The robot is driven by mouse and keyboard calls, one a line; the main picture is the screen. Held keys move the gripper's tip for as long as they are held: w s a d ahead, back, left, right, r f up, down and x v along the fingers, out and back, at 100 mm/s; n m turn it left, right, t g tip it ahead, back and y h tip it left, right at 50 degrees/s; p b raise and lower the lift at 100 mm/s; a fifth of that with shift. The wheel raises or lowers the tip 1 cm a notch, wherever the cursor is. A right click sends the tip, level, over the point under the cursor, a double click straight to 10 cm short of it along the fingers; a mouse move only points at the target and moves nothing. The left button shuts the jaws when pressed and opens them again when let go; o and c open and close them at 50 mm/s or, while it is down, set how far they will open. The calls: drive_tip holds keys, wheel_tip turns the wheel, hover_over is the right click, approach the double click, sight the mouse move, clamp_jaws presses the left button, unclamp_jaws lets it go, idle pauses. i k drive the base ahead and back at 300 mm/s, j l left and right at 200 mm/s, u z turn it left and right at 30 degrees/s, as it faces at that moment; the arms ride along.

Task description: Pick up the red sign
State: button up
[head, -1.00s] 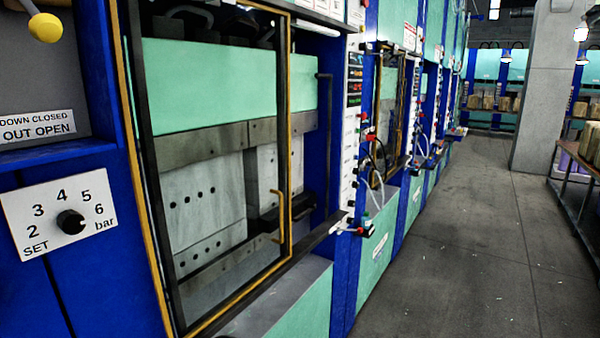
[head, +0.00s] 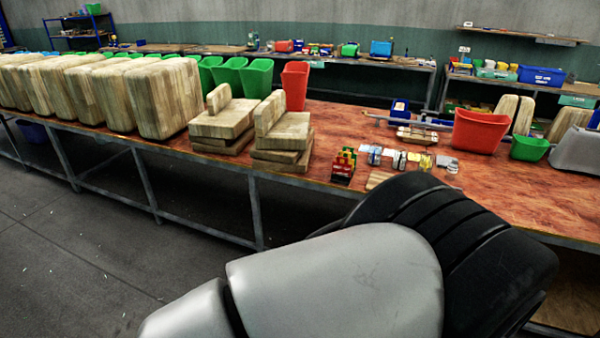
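I cannot make out a red sign for certain in the head view. A small rack of red, yellow and green pieces (head: 343,164) stands at the front edge of the long wooden bench (head: 345,118). Several small items (head: 400,160) lie to its right, too small to tell apart. My grey and black arm fills the lower middle and covers part of the bench front. My gripper is not in view.
Wooden blocks (head: 168,100) line the bench's left part, with stacked boards (head: 283,145) beside them. Green bins (head: 230,76), a red bin (head: 295,84) and a wide red bin (head: 479,131) stand on it. Floor (head: 60,230) is clear at lower left.

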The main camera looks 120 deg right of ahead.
sight(345, 169)
drive_tip(key=z, duration=4.35)
drive_tip(key=i+l+u, duration=0.1)
drive_tip(key=i+l, duration=0.25)
drive_tip(key=i, duration=0.3)
drive_tip(key=i+l+u, duration=0.1)
drive_tip(key=i+l, duration=0.3)
drive_tip(key=i, duration=0.25)
drive_tip(key=i+l, duration=0.45)
drive_tip(key=i, duration=0.15)
drive_tip(key=i+l+u, duration=0.15)
drive_tip(key=i+l, duration=0.3)
drive_tip(key=i, duration=0.2)
